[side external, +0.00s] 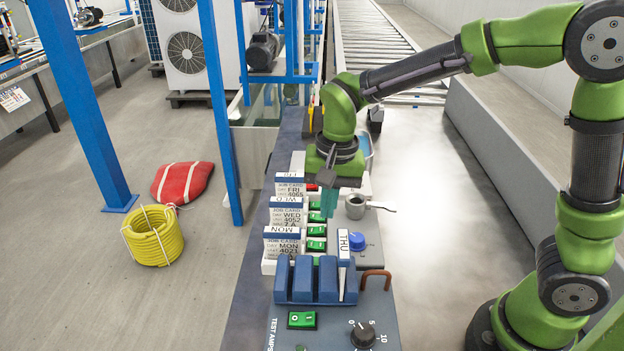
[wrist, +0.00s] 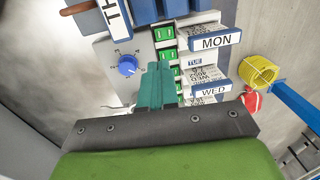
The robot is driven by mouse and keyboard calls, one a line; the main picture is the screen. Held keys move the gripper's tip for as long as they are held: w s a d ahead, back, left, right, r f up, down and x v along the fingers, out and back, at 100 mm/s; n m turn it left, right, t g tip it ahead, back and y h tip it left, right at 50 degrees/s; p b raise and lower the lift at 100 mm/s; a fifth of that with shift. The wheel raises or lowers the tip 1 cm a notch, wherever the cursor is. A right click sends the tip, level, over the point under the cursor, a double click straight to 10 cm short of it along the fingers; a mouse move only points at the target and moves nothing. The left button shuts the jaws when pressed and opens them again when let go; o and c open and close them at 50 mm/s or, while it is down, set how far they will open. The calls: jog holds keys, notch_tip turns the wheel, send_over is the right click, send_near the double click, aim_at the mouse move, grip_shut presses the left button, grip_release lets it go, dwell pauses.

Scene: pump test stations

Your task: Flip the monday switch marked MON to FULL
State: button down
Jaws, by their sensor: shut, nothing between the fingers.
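A column of green rocker switches (side external: 316,244) runs along the panel beside the job cards. The MON card (side external: 282,243) stands at the near end of the card row; its MON tag also shows in the wrist view (wrist: 216,41). Green switches (wrist: 164,33) lie left of the tags there; which one belongs to MON I cannot tell for sure, and their lettering is too small to read. My gripper (side external: 328,205) is shut and empty, pointing down over the panel beside the switch column. In the wrist view its teal fingers (wrist: 157,75) hide part of the switches and panel.
Blue blocks (side external: 315,282) and a THU tag (side external: 344,243) stand at the near end. A blue knob (side external: 357,242) and a grey lever fitting (side external: 357,206) sit right of the switches. WED (side external: 288,214) and FRI (side external: 291,188) cards stand farther back.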

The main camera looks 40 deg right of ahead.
aim_at(315, 261)
jog(key=shift+r, duration=0.85)
jog(key=shift+w+a+t, duration=0.3)
jog(key=shift+a, duration=0.25)
jog(key=f, duration=0.4)
jog(key=w+a+f, duration=0.1)
jog(key=f, duration=0.8)
jog(key=shift+w+a+f, duration=0.15)
jog(key=shift+a+f, duration=0.05)
jog(key=shift+f, duration=0.2)
